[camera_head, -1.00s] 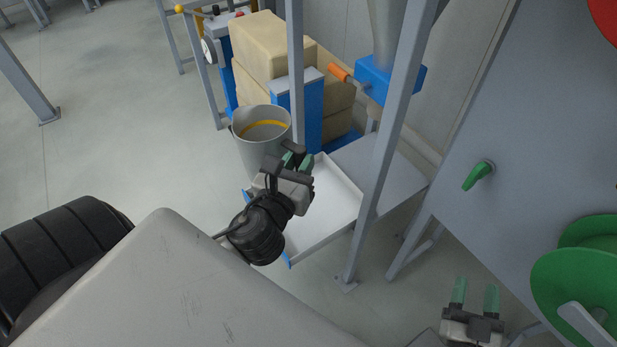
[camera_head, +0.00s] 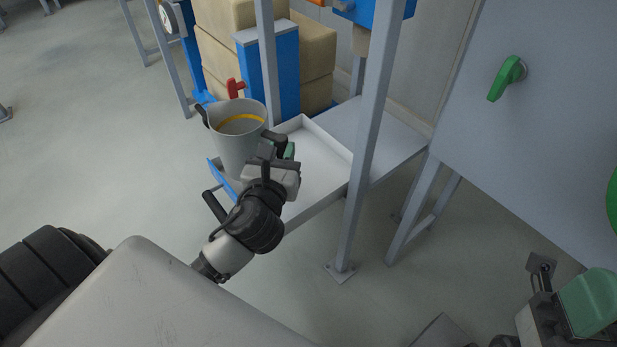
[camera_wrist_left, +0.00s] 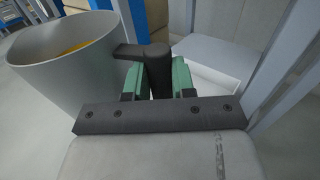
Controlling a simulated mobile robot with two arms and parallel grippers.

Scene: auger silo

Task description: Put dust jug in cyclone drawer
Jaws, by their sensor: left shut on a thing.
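The dust jug (camera_head: 232,150) is a grey, upright, open-topped vessel with a yellow band inside. My left gripper (camera_head: 281,146) is shut on its dark handle, which shows upright between the green finger pads in the left wrist view (camera_wrist_left: 158,75). The cyclone drawer looks to be the white shallow tray (camera_head: 325,160) with a blue front (camera_head: 222,178), standing pulled out. The jug overlaps the drawer's front left part in the head view; I cannot tell its height above it. My right gripper (camera_head: 572,300) is partly in view at bottom right, one green finger showing.
A grey post (camera_head: 362,170) stands close right of the drawer. Behind are a blue block (camera_head: 270,75), a red handle (camera_head: 236,88) and stacked beige blocks (camera_head: 310,45). A grey panel with a green handle (camera_head: 507,78) is at right. The floor at left is clear.

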